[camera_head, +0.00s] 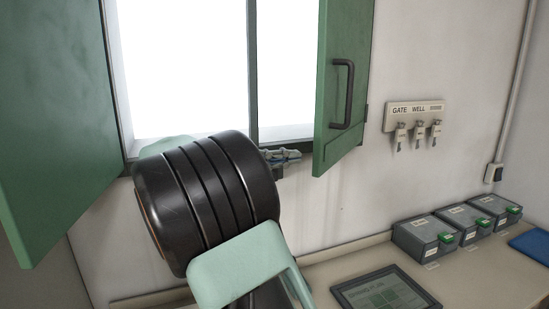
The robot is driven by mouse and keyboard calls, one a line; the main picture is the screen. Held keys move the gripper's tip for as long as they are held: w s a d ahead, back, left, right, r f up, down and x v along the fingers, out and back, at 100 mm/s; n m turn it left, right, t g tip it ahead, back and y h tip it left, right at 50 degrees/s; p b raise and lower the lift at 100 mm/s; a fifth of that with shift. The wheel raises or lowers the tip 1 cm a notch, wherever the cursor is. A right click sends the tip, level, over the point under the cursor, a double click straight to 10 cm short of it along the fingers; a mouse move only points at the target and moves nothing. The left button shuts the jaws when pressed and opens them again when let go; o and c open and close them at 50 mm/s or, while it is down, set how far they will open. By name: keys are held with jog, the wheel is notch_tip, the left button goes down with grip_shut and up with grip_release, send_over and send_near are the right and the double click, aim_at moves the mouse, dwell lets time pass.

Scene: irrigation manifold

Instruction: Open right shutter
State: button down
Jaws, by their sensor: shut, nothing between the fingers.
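The right shutter (340,45) is a green panel at the right side of the bright window (185,65). It stands swung out from the window at an angle, with the right pane partly uncovered. Its dark bar handle (343,95) is upright on the face towards me. My arm hides the rest of the gripper. I cannot tell whether the fingers touch the shutter.
The left shutter (55,110) stands wide open at the left. A wall rack (415,115) marked GATE and WELL holds several small tags. Grey boxes (425,238), a framed panel (385,293) and a blue item (533,245) lie on the counter (345,265).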

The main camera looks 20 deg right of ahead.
aim_at(320, 159)
jog(key=d, duration=0.2)
jog(key=s+d, duration=0.1)
jog(key=d, duration=0.1)
jog(key=s+d+p, duration=0.1)
jog(key=d, duration=0.1)
jog(key=shift+d+r, duration=0.1)
jog(key=shift+s+d, duration=0.25)
jog(key=shift+d, duration=0.05)
jog(key=shift+s, duration=0.1)
